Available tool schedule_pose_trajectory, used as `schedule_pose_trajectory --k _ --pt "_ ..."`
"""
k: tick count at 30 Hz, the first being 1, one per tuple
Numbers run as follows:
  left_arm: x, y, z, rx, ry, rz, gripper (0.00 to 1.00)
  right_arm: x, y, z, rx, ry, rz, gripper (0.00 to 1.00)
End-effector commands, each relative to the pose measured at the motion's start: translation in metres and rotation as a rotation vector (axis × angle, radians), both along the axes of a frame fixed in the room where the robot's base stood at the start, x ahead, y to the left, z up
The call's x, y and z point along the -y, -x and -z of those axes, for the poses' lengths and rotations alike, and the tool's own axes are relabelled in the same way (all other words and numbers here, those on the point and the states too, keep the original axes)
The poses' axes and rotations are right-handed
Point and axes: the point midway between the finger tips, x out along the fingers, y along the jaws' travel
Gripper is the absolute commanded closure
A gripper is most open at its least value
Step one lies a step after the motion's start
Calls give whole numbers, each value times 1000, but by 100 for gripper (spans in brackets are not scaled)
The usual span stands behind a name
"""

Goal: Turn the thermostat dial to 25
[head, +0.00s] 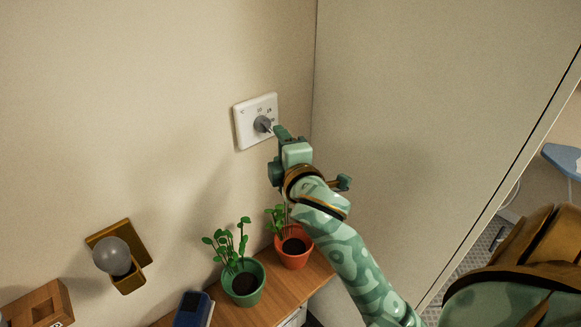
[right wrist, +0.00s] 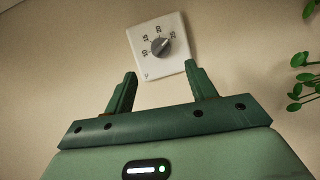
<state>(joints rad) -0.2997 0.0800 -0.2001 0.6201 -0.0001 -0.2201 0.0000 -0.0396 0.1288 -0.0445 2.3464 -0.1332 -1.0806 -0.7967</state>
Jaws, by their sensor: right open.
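The thermostat (head: 244,122) is a square white plate on the wall with a round grey dial (head: 262,124). In the right wrist view the thermostat (right wrist: 174,67) is tilted, and its marks 10, 15, 20 and 25 ring the dial (right wrist: 160,46). The dial's ridge slants toward the upper right, near the 25 mark; the exact setting is hard to tell. My right gripper (head: 277,146) is just right of and below the dial. In its wrist view the right gripper (right wrist: 160,85) is open and empty, fingers apart, with the dial beyond the tips. My left gripper is out of view.
Below, a wooden shelf (head: 318,270) holds a green potted plant (head: 243,284), an orange potted plant (head: 294,254) and a blue object (head: 193,311). A wall lamp (head: 112,257) is at lower left. A large pale panel (head: 420,110) stands to the right.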

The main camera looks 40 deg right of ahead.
Motion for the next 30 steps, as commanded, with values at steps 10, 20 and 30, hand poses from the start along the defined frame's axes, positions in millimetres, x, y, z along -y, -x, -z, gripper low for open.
schedule_pose_trajectory --k 10,20,30 --pt "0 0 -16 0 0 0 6 -17 57 -9 -2 -1 1 44" --pt "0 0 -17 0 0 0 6 -18 61 -6 0 -1 1 44" --pt "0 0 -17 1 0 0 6 -18 62 -4 -5 -5 2 44"
